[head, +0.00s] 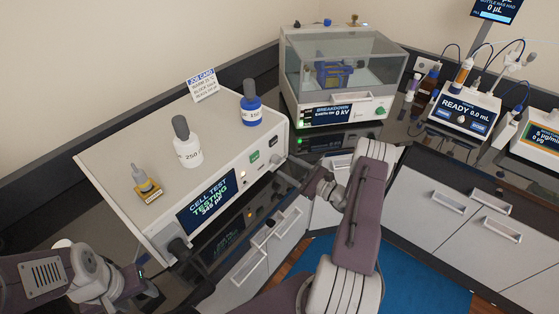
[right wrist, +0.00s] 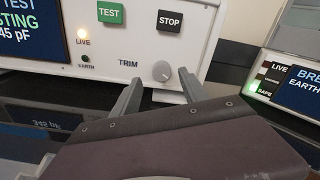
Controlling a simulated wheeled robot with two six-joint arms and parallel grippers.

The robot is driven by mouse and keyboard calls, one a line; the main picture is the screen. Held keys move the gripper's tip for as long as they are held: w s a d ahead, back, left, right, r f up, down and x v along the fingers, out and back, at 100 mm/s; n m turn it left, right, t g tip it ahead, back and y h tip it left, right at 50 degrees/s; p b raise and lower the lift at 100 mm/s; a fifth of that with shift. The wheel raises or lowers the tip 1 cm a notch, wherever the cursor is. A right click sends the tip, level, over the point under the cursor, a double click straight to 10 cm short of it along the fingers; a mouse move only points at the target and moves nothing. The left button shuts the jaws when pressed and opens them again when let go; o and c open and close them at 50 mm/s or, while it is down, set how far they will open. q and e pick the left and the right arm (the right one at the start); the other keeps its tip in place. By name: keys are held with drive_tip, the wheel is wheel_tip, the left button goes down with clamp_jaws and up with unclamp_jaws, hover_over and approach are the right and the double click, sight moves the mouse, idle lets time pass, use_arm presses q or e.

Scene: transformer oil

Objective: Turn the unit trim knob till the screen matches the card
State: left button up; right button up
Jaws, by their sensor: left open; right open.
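The white cell test unit (head: 160,226) stands on the dark bench in the head view. Its screen (head: 208,199) reads "CELL TEST TESTING" with a pF value, partly legible as ending in 45. The grey trim knob (right wrist: 162,71) is on its front panel, right of the "TRIM" label, in the right wrist view. My right gripper (right wrist: 158,88) is open, its fingers either side of and below the knob, not visibly gripping it. The job card (head: 203,85) stands on top of the unit; its text is too small to read surely. My left gripper (head: 146,283) is at lower left, away from the knob.
A white 250 bottle (head: 188,150), a blue 150 bottle (head: 251,110) and a small yellow-based item (head: 146,184) stand on the unit. The green TEST button (right wrist: 111,12) and black STOP button (right wrist: 170,23) are near the knob. A breakdown tester (head: 330,112) stands to the right.

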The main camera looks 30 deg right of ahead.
sight(279, 161)
drive_tip(key=x, duration=0.3)
drive_tip(key=shift+d+p, duration=0.25)
drive_tip(key=shift+p, duration=0.05)
drive_tip(key=shift+w+a, duration=0.15)
drive_tip(key=shift+w, duration=0.2)
drive_tip(key=shift+w+a, duration=0.25)
drive_tip(key=shift+d, duration=0.1)
clamp_jaws()
drive_tip(key=shift+m, duration=0.3)
drive_tip(key=shift+m+b, duration=0.5)
drive_tip(key=shift+m, duration=0.4)
drive_tip(key=shift+m+b, duration=0.4)
drive_tip(key=shift+m, duration=1.3)
